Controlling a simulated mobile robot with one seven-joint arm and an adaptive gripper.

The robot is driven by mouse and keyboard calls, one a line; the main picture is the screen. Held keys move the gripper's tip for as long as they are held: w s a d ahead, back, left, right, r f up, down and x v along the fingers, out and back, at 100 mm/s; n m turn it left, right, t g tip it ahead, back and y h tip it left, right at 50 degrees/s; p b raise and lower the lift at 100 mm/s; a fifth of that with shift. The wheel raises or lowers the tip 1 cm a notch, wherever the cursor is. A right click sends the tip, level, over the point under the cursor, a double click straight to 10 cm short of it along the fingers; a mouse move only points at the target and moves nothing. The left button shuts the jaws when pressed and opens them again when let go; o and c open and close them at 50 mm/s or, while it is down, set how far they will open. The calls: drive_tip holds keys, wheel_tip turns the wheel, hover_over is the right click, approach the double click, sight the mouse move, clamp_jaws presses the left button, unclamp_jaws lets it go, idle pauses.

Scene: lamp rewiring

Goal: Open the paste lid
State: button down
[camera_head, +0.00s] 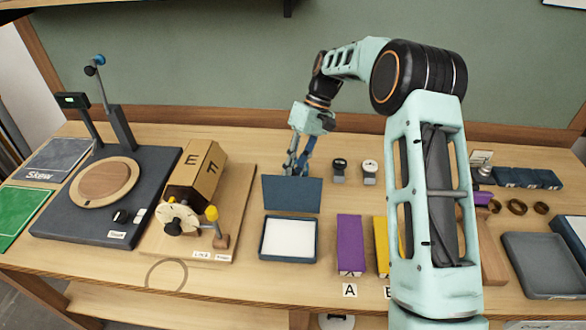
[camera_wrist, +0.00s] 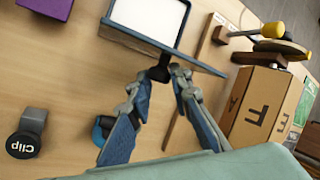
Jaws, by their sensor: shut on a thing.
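The paste box (camera_head: 264,252) is a shallow dark blue box with a white inside and a small front label too small to read. Its dark blue lid (camera_head: 292,194) stands raised, roughly upright, at the box's back edge. In the wrist view the lid (camera_wrist: 206,69) is seen nearly edge-on, with the white inside (camera_wrist: 146,18) beyond it. My gripper (camera_head: 298,172) is behind the lid, at its top edge. In the wrist view my gripper (camera_wrist: 164,75) has its fingertips closed on a small black knob (camera_wrist: 159,73) on the lid's outer side.
A cardboard box on a wooden stand (camera_head: 235,200) is left of the paste box. Purple (camera_head: 350,243) and yellow (camera_head: 381,245) blocks stand to the right. Two small round-topped items (camera_head: 340,166) (camera_head: 369,168) are right of my gripper; one reads "Clip" in the wrist view (camera_wrist: 24,145).

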drive_tip(key=shift+w+d+f+m+g+p, duration=0.15)
drive_tip(key=shift+w+d+f+g+p, duration=0.1)
drive_tip(key=shift+w+f+g+p, duration=0.3)
drive_tip(key=shift+w+d+f+m+g+p, duration=0.2)
drive_tip(key=shift+w+f+g+p, duration=0.1)
drive_tip(key=shift+w+f+g, duration=0.3)
drive_tip(key=shift+g, duration=0.25)
drive_tip(key=c, duration=1.7)
unclamp_jaws()
drive_tip(key=shift+w, duration=0.2)
drive_tip(key=shift+c, duration=0.2)
drive_tip(key=shift+a+r, duration=0.1)
drive_tip(key=shift+r, duration=0.1)
wheel_tip(320, 180, up, 10)
drive_tip(key=shift+f, duration=0.1)
